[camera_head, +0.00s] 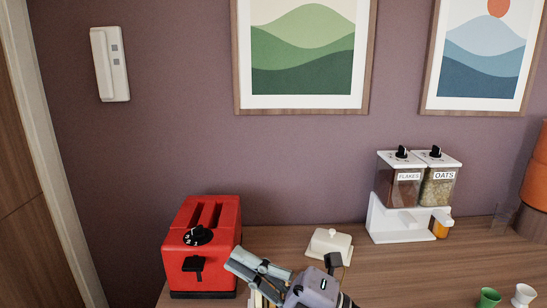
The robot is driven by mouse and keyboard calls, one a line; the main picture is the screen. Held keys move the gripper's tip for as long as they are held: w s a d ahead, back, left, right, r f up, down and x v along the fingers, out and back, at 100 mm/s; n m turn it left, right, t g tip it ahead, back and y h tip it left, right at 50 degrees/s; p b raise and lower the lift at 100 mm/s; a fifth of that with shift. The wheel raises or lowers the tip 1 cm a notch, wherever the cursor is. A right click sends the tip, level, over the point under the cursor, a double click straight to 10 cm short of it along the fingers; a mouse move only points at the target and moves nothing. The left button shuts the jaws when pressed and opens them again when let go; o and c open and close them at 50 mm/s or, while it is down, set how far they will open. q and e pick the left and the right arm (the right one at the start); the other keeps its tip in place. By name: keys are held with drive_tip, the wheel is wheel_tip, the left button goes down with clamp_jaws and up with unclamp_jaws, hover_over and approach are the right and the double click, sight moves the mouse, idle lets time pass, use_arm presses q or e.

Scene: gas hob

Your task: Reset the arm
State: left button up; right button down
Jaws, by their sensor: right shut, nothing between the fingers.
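My right gripper (243,262) is at the bottom middle of the head view, just right of the red toaster's front. Its fingers are shut with nothing between them and point toward the left. Part of my right arm shows behind it at the bottom edge. My left gripper is not in view. The red toaster (203,243) stands upright on the wooden counter, with a black dial and a black lever on its front. I cannot tell whether the gripper touches the toaster.
A cream butter dish (329,243) sits behind the gripper. A white cereal dispenser (400,224) stands further right with an amber cup (441,228). Green (489,299) and white (523,295) cups stand at lower right. The wooden counter (390,272) is clear between.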

drive_tip(key=w+d+f+m+t+h, duration=0.3)
drive_tip(key=d+m+t+h, duration=0.45)
drive_tip(key=m, duration=0.35)
drive_tip(key=w+d+f+m+t+h, duration=0.35)
drive_tip(key=d+m+t+h, duration=0.4)
drive_tip(key=m, duration=0.35)
drive_tip(key=s+d+f+m+g+h, duration=0.2)
drive_tip(key=d+f+m+g+h, duration=0.2)
drive_tip(key=f, duration=0.4)
drive_tip(key=s+d+f+m+g+h, duration=0.25)
drive_tip(key=d+f+h, duration=0.2)
drive_tip(key=f, duration=0.25)
drive_tip(key=s+d+f+m+g+y, duration=0.1)
drive_tip(key=s+f+g, duration=0.5)
drive_tip(key=s+f, duration=0.4)
drive_tip(key=s+f+m+g+y, duration=0.1)
drive_tip(key=s+f+m+g, duration=0.1)
drive_tip(key=s+f+g, duration=0.75)
drive_tip(key=s+f+t, duration=0.2)
drive_tip(key=s+f, duration=0.1)
drive_tip(key=f, duration=2)
drive_tip(key=s+d+f+g, duration=0.1)
drive_tip(key=s+d+f, duration=0.2)
drive_tip(key=s+f, duration=1.3)
drive_tip(key=shift+s+f+n, duration=0.15)
drive_tip(key=shift+s+n, duration=0.3)
drive_tip(key=shift+s, duration=0.15)
